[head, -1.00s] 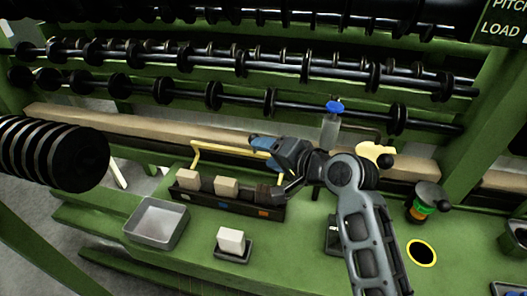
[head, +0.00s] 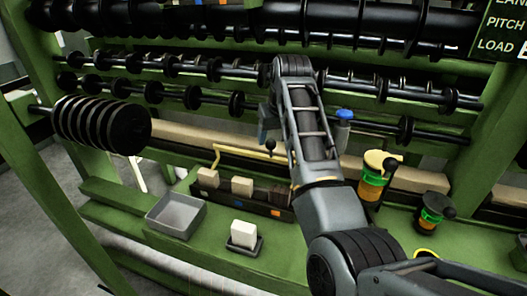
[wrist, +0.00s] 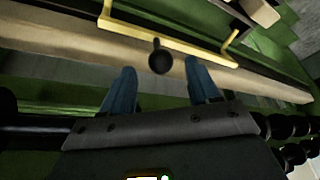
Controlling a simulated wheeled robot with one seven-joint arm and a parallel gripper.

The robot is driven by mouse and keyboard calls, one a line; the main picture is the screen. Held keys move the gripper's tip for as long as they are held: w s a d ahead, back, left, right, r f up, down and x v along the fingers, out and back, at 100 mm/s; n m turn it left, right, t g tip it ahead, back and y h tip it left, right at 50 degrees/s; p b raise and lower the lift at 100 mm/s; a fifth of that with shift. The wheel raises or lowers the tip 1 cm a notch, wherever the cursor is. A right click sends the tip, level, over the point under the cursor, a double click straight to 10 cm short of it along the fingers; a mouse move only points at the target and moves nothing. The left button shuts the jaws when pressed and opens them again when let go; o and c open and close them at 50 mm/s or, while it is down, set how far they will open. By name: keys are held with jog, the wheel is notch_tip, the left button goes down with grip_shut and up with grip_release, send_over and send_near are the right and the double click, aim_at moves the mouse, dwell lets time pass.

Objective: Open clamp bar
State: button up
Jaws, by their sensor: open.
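The clamp bar (head: 242,153) is a yellow bar with bent ends, low along the beige beam behind the dark block holder. It also shows across the top of the wrist view (wrist: 165,34). A black ball knob (head: 270,144) stands near its right part; in the wrist view the knob (wrist: 160,60) appears between the fingertips. My gripper (wrist: 162,72) is open, with blue fingers on either side of the knob in the picture. I cannot tell whether they touch it. In the head view my arm hides most of the gripper.
A dark holder (head: 265,208) with pale blocks sits in front of the bar. A grey tray (head: 176,216) and a white block (head: 243,230) are nearer. A blue-topped post (head: 343,130) and a yellow-topped canister (head: 374,180) stand right. Spool rods (head: 205,97) run behind.

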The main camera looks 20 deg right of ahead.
aim_at(270, 149)
jog(key=x, duration=0.6)
jog(key=shift+w+f, duration=0.2)
jog(key=shift+f, duration=0.15)
grip_shut()
dwell(0.3)
